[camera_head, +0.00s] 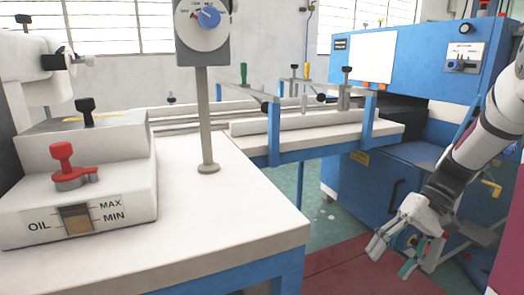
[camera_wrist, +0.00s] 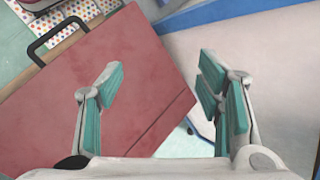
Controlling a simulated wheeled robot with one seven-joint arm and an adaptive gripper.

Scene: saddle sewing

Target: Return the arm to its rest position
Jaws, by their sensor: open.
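My gripper (camera_head: 392,256) hangs at the end of my arm on the right side of the head view, pointing down and to the left. It is clear of the white table and in front of the blue machine. In the wrist view my gripper (camera_wrist: 168,100) shows its two fingers with green pads spread wide apart. Nothing is between the fingers. Below them in that view is a dark red surface (camera_wrist: 140,75).
A white table (camera_head: 230,225) holds the oil unit (camera_head: 110,165) with a red knob, and a post with a dial box (camera_head: 205,28). A blue machine (camera_head: 415,60) stands behind my arm. A dark handle (camera_wrist: 57,32) shows in the wrist view. Red floor lies below my gripper.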

